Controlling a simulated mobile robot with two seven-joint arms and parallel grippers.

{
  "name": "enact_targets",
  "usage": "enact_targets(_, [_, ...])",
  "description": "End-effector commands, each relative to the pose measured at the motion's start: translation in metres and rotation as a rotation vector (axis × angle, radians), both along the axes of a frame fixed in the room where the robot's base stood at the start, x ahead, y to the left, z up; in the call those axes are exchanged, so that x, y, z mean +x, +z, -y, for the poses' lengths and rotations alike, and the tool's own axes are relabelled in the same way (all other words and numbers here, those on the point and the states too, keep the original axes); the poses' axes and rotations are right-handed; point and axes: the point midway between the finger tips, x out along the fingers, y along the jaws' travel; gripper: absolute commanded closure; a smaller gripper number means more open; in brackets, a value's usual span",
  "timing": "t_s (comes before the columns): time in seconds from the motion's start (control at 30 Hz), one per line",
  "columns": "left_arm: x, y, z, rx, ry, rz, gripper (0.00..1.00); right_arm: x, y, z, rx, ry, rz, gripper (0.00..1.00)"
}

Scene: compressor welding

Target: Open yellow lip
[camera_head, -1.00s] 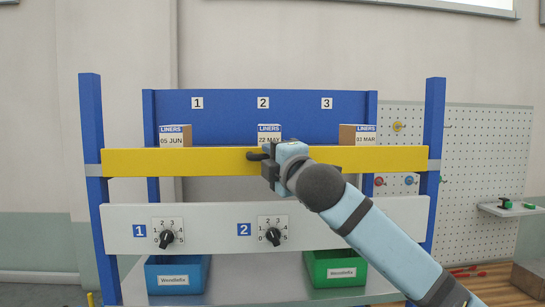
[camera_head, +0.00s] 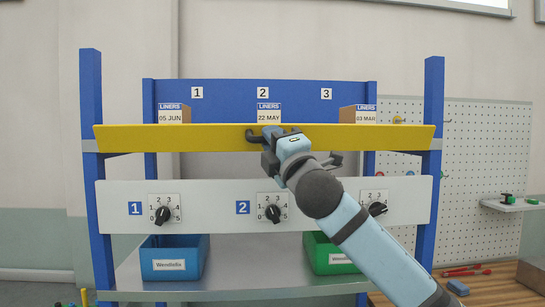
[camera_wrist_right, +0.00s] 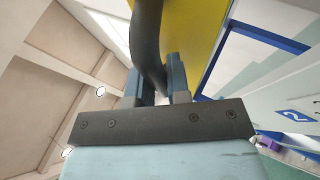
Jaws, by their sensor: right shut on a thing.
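The yellow lip (camera_head: 200,139) is a long yellow bar across the blue rack. Its ends overlap the posts' inner edges and it looks tilted outward from the rack. A dark handle (camera_head: 252,135) is on its front; it shows as a curved black bar (camera_wrist_right: 148,45) in the right wrist view, with the yellow surface behind it. My right gripper (camera_head: 270,146) is shut on the handle, its fingers either side of the bar in the wrist view. It hides the lip's middle part. My left gripper is not in view.
Boxes labelled LINERS (camera_head: 174,113) stand behind the lip. A white panel with dials (camera_head: 273,213) lies below it. A blue bin (camera_head: 174,271) and a green bin (camera_head: 325,262) stand lower down. A pegboard (camera_head: 480,170) is at the right.

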Motion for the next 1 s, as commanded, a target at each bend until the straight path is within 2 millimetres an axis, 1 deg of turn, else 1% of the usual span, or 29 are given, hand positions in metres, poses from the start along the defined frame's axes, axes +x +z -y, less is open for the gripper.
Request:
enact_targets(0.03, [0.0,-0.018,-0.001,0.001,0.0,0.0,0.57,0.0,-0.012,-0.001,0.001,0.0,0.031,1.0])
enact_targets(0.2, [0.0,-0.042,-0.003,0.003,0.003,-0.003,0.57,-0.003,-0.015,-0.001,0.001,0.001,0.129,1.0])
enact_targets(0.3, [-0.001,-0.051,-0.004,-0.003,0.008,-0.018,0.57,-0.004,-0.015,0.0,0.002,0.0,0.171,1.0])
enact_targets(0.5, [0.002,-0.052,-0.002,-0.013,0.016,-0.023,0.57,-0.004,-0.014,0.0,0.0,0.0,0.22,1.0])
enact_targets(0.93, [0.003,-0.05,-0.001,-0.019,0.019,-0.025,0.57,-0.005,-0.012,0.0,0.001,-0.001,0.231,1.0])
enact_targets(0.97, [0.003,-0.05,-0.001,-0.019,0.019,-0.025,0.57,-0.005,-0.012,0.0,0.001,-0.001,0.231,0.81])
enact_targets(1.0, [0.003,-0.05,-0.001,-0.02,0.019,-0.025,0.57,-0.005,-0.012,0.0,0.001,-0.001,0.231,0.73])
